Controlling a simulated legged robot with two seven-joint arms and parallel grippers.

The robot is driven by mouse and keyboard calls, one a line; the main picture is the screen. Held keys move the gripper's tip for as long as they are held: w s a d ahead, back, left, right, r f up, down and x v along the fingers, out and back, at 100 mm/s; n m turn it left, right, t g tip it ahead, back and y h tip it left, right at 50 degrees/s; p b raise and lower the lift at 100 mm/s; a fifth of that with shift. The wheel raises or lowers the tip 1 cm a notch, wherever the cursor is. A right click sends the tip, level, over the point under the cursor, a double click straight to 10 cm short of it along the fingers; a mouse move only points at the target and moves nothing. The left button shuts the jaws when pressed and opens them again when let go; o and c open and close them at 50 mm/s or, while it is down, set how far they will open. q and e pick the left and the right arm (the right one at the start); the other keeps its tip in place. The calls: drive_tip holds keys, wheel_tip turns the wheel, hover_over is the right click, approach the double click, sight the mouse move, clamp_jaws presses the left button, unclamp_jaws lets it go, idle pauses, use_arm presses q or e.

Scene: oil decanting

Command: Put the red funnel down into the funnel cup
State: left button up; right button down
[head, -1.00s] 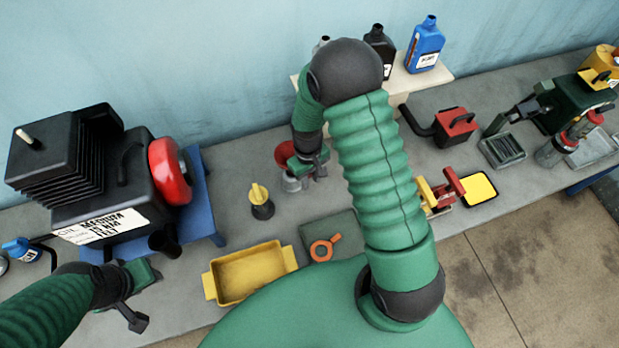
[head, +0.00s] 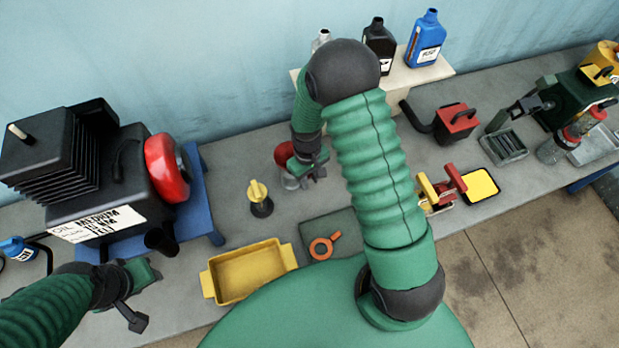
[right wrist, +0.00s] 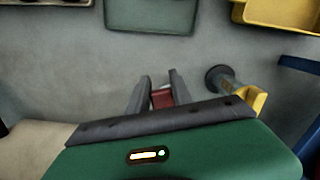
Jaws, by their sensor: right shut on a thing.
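The red funnel (head: 283,153) is at my right gripper (head: 316,165), left of the wrist in the head view. The right gripper is shut on it; a red part (right wrist: 162,98) shows between the fingers in the right wrist view.
A yellow-topped dark holder (head: 260,199) stands just left of the cup. A black engine (head: 100,185) is at left, bottles on a shelf (head: 425,80) behind.

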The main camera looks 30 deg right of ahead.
drive_tip(key=shift+f+b, duration=1.2)
drive_tip(key=shift+f, duration=0.6)
drive_tip(key=c, duration=1.1)
unclamp_jaws()
drive_tip(key=shift+o, duration=0.2)
drive_tip(key=shift+r, duration=0.1)
wheel_tip(320, 180, up, 17)
drive_tip(key=w+b, duration=0.1)
drive_tip(key=shift+f+b, duration=0.2)
drive_tip(key=shift+b, duration=0.2)
drive_tip(key=s+a+f+t+b, duration=0.3)
drive_tip(key=s+a+f+b, duration=0.1)
drive_tip(key=s+a, duration=0.3)
drive_tip(key=shift+s+a+f+m, duration=0.4)
drive_tip(key=shift+s+f, duration=0.1)
drive_tip(key=shift+s, duration=0.55)
